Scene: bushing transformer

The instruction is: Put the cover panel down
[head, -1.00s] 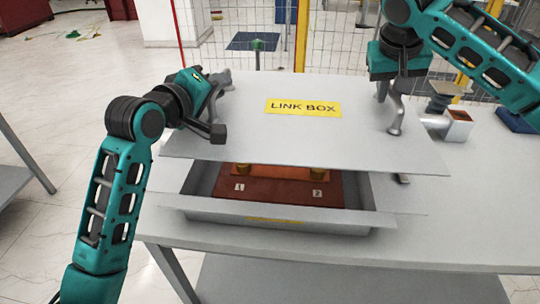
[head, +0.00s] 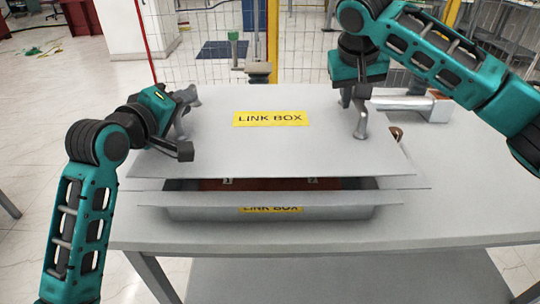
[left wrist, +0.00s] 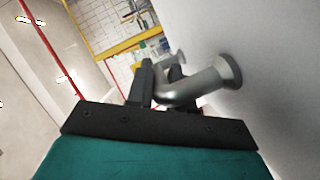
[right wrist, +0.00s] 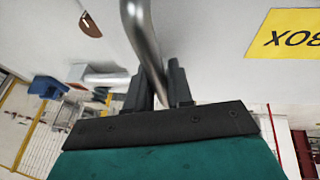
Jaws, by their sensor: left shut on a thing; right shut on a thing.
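The cover panel (head: 270,150) is a flat grey plate with a yellow LINK BOX label (head: 270,118) and a metal handle at each side. My left gripper (head: 183,125) is shut on its left handle, which shows in the left wrist view (left wrist: 195,88). My right gripper (head: 352,98) is shut on its right handle (head: 361,122), also seen in the right wrist view (right wrist: 140,30). The panel is held above the open grey box (head: 180,212), with a gap at the front. A strip of the brown inside, marked 1 and 2, shows through the gap; the rest is hidden.
The box stands on a light grey table (head: 430,225), with free surface to the right and in front. A grey object (head: 410,103) lies behind the right gripper. A wire mesh fence with a yellow post (head: 272,40) stands beyond the table.

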